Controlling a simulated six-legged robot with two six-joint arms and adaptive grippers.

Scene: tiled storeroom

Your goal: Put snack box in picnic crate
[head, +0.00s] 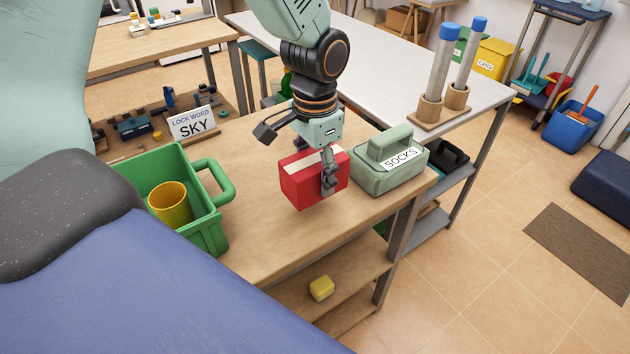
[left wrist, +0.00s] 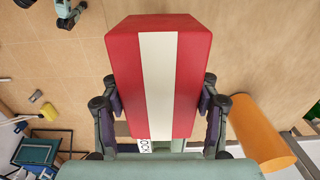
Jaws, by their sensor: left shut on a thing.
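The snack box is a red box (head: 307,188) with a white stripe on top. My left gripper (head: 328,172) is shut on it and holds it at or just above the wooden table; I cannot tell if it touches the top. In the left wrist view the red box (left wrist: 125,85) fills the middle, between the two fingers (left wrist: 159,112). The picnic crate is a green crate (head: 212,235) with a looped handle, on the table to the left of the box. A yellow cup (head: 170,204) stands inside it. My right gripper is not in view.
A grey-green box labelled SOCKS (head: 385,180) stands close to the right of the red box. A LOCK WORD SKY sign (head: 193,123) stands behind the crate. A yellow block (head: 321,288) lies on the shelf below. Bare tabletop (head: 255,225) lies between crate and red box.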

